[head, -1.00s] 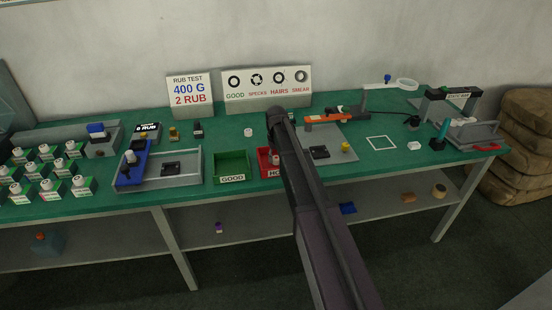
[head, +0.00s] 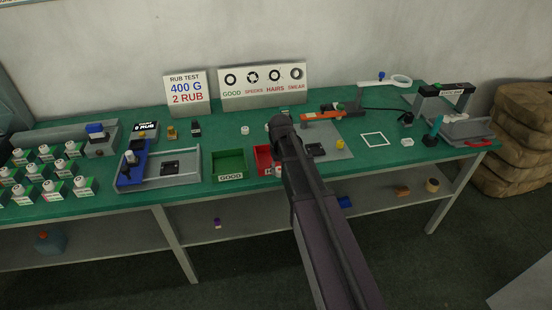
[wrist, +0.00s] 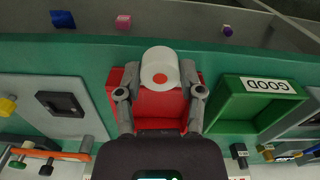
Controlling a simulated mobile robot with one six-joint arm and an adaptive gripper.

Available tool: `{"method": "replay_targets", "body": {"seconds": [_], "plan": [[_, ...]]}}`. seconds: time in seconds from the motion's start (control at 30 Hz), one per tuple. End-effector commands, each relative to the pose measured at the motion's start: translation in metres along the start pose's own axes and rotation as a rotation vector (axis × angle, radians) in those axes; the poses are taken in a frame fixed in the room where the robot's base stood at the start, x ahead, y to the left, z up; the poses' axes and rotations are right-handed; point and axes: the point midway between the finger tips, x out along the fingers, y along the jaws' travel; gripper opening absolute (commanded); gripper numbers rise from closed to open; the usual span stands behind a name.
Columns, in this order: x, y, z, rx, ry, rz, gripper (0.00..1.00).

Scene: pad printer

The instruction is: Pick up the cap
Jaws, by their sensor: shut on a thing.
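The cap (wrist: 160,68) is a white cylinder with a red dot on its face. My gripper (wrist: 160,92) is shut on it, with one finger on each side, in the wrist view. The cap is over the front part of the red bin (wrist: 155,106), and its exact height cannot be told. In the head view my arm covers most of the gripper, and a small pale part of the cap (head: 279,172) shows by the front of the red bin (head: 262,158).
A green bin (head: 230,164) marked GOOD stands left of the red bin. A grey plate (head: 335,146) with a dark block and an orange tool (head: 320,116) lies to the right. A small white cap (head: 245,130) stands behind the bins. A white square outline (head: 375,139) is empty.

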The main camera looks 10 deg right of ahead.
Motion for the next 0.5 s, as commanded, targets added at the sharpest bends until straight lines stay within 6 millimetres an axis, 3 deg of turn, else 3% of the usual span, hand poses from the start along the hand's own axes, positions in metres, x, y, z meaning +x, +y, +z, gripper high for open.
{"method": "replay_targets", "body": {"seconds": [0.03,0.2,0.5], "plan": [[-0.002,-0.002,0.012,0.000,0.000,0.000,0.31],[-0.003,-0.004,0.030,0.000,0.000,0.000,0.31],[-0.004,-0.005,0.039,0.000,0.000,0.000,0.31]]}}
